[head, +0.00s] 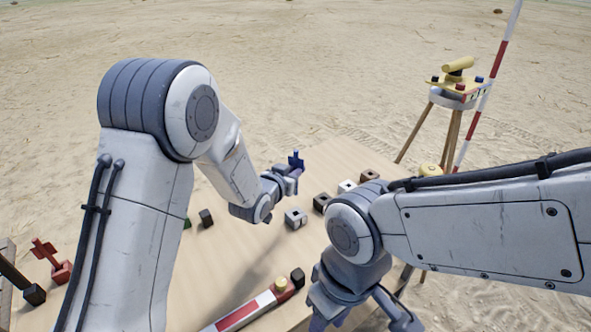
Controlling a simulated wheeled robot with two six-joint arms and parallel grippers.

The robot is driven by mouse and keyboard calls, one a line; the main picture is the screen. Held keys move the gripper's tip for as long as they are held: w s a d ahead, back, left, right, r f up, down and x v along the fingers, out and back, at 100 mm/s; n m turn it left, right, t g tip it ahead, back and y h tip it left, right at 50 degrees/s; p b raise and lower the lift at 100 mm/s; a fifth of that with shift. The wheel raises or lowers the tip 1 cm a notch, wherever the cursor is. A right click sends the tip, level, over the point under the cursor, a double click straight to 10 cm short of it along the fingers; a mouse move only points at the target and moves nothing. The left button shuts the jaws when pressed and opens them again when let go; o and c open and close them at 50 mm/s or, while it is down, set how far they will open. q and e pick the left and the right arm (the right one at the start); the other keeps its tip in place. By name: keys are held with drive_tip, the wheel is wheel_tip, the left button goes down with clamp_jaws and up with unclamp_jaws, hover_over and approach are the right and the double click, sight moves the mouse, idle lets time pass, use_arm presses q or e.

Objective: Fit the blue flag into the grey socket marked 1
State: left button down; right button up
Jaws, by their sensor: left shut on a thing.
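The blue flag (296,159) stands upright in my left gripper (291,176), which is shut on it above the table. A grey socket (295,218) with a dark hole sits on the table just below and in front of this gripper, apart from the flag. It is the near left end of a slanting row of sockets. I cannot read a number on it. My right gripper (352,312) is low at the bottom edge, partly cut off, and its jaws are unclear.
A dark socket (321,203), a white socket (346,186) and another dark socket (369,175) continue the row. A red-and-white bar (245,311) lies in front. A tripod (453,102) stands beyond the table.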

use_arm(q)
drive_tip(key=shift+s, duration=0.15)
wheel_tip(320, 180, down, 6)
drive_tip(key=b, duration=0.5)
drive_tip(key=shift+b, duration=0.3)
drive_tip(key=shift+r+b, duration=0.1)
drive_tip(key=shift+b, duration=0.35)
idle(1.5)
drive_tip(key=shift+f, duration=0.2)
drive_tip(key=shift+f+b, duration=0.3)
drive_tip(key=shift+b, duration=0.2)
drive_tip(key=shift+f+b, duration=1.75)
drive_tip(key=shift+f, duration=0.15)
drive_tip(key=c, duration=0.8)
unclamp_jaws()
drive_tip(key=shift+r, duration=0.1)
drive_tip(key=shift+s, duration=0.1)
drive_tip(key=v, duration=1)
drive_tip(key=shift+s+a+r, duration=0.1)
drive_tip(key=shift+s+a, duration=0.05)
